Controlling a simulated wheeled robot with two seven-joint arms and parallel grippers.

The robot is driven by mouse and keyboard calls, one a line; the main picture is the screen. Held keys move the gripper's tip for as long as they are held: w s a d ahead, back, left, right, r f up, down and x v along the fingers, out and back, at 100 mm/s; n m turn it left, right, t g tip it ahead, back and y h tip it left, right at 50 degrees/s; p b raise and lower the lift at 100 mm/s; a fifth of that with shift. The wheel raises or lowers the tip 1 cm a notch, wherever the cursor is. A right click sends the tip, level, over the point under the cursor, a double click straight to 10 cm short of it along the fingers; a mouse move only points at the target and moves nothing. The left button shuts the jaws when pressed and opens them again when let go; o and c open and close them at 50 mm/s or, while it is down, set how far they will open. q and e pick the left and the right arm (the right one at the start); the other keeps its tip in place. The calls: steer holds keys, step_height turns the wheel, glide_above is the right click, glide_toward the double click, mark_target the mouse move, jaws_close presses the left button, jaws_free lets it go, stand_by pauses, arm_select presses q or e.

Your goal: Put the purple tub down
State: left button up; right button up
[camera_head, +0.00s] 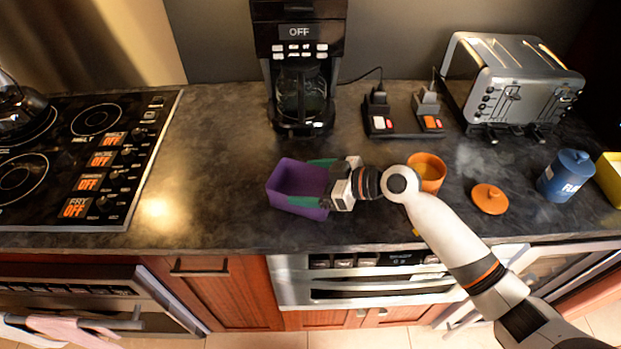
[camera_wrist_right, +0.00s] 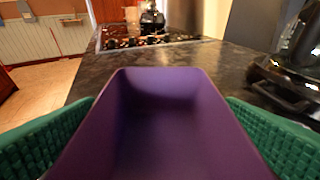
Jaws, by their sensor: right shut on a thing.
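The purple tub (camera_head: 292,181) is an open rectangular container at the middle of the dark counter in the head view. My right gripper (camera_head: 325,182) is shut on it, with green finger pads along its two sides. In the right wrist view the tub (camera_wrist_right: 160,120) fills the middle, empty inside, between the green pads. It looks upright and at or close above the counter; I cannot tell whether its base touches. My left gripper is not in view.
A cooktop (camera_head: 75,160) is left, a coffee maker (camera_head: 300,75) behind. An orange pot (camera_head: 428,171), an orange lid (camera_head: 489,199), a blue canister (camera_head: 566,176) and a toaster (camera_head: 512,85) stand right. Counter left of the tub is clear; its front edge is near.

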steer(key=o, duration=0.7)
steer(key=shift+r, duration=0.1)
steer(key=shift+b+v, duration=1.65)
steer(key=shift+v, duration=4.35)
